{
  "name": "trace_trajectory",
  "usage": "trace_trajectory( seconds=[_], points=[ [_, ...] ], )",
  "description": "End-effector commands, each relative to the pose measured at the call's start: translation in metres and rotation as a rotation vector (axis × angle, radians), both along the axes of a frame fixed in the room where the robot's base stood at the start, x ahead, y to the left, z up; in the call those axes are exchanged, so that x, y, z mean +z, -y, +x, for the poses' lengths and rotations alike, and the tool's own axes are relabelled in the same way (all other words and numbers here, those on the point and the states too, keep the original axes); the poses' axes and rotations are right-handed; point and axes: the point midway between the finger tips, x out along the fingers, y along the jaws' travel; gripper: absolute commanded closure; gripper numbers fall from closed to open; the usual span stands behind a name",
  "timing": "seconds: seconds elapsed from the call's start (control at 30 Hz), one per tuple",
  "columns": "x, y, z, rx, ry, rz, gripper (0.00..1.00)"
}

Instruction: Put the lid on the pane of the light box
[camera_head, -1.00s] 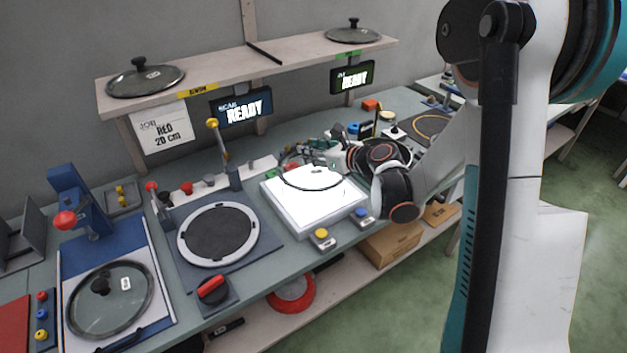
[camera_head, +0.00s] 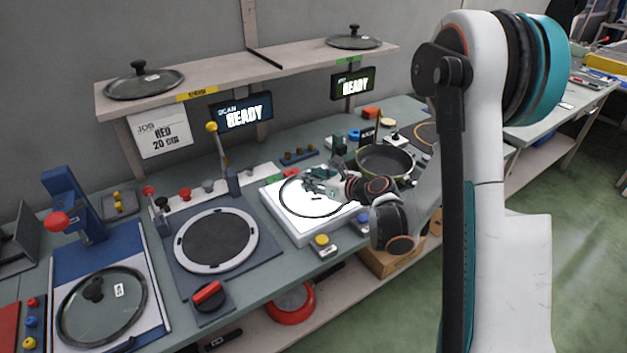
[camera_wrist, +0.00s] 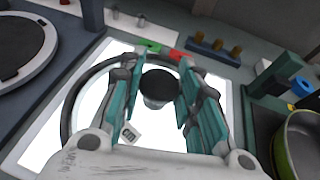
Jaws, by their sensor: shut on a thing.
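My gripper (camera_head: 322,182) is shut on the dark knob of a clear glass lid with a dark rim (camera_head: 290,208). In the wrist view the knob (camera_wrist: 158,88) sits between the two teal fingers of my gripper (camera_wrist: 159,70). The light box (camera_head: 318,234) is a low white box with a brightly lit pane, and the lid is level over that pane. In the wrist view the rim curves over the lit pane at the left. I cannot tell whether the rim touches the pane. My fingers and wrist hide part of the lid.
A dark pan with a green outside (camera_head: 385,162) stands right of the light box. Yellow (camera_head: 322,241) and blue buttons sit at its front. A round plate (camera_head: 217,240) and another glass lid (camera_head: 101,305) are to the left. Two lids rest on the shelf (camera_head: 230,80) above.

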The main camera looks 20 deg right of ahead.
Motion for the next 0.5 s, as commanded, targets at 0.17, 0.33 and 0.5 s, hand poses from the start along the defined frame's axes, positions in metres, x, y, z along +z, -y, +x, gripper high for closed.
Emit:
trace_trajectory(
  seconds=[0.17, 0.33, 0.5],
  points=[
    [-0.0017, 0.0, 0.0, 0.0, 0.0, 0.0, 0.49],
    [-0.0016, 0.0, 0.0, 0.0, 0.0, 0.0, 0.49],
    [-0.0008, 0.0, 0.0, 0.0, 0.0, 0.0, 0.49]
  ],
)
